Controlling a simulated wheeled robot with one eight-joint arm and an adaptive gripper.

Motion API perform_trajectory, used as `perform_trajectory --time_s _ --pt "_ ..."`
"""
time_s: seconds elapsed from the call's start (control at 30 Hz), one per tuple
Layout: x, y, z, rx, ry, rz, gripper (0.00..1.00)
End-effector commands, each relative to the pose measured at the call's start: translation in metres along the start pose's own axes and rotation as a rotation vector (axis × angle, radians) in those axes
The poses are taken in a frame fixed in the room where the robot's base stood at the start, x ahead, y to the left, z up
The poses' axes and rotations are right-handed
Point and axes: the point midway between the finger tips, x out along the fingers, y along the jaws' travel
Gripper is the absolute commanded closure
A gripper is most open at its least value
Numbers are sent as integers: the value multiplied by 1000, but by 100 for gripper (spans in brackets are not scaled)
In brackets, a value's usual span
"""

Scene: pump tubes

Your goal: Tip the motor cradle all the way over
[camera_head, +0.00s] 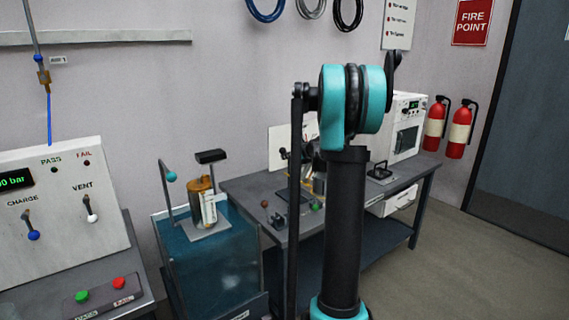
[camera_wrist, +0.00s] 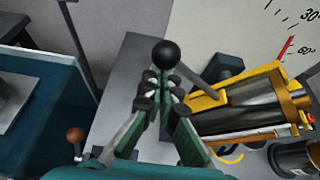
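The motor cradle is a yellow frame (camera_wrist: 207,101) around a dark cylindrical motor (camera_wrist: 240,104), lying at the right of the wrist view. A grey lever bar (camera_wrist: 203,75) runs beside the frame toward a black ball knob (camera_wrist: 165,54). My gripper (camera_wrist: 162,78) has its fingertips close together right at the knob; whether they grip it or only sit beside it I cannot tell. A white dial plate (camera_wrist: 240,28) with a red pointer (camera_wrist: 284,48) stands behind the cradle. In the head view my arm hides most of the cradle.
A blue water tank (camera_head: 208,258) stands left of the grey bench (camera_head: 245,187). A small brown-knobbed lever (camera_wrist: 74,135) is near the tank's edge in the wrist view. A white instrument box (camera_head: 405,130) sits at the bench's right. Open floor lies at the right.

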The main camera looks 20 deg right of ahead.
Motion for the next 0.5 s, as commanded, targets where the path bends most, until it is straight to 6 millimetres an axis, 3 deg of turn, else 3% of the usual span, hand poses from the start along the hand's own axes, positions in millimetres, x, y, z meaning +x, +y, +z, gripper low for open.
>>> perform_trajectory --time_s 0.5 --pt "-15 -25 32 233 -1 110 100"
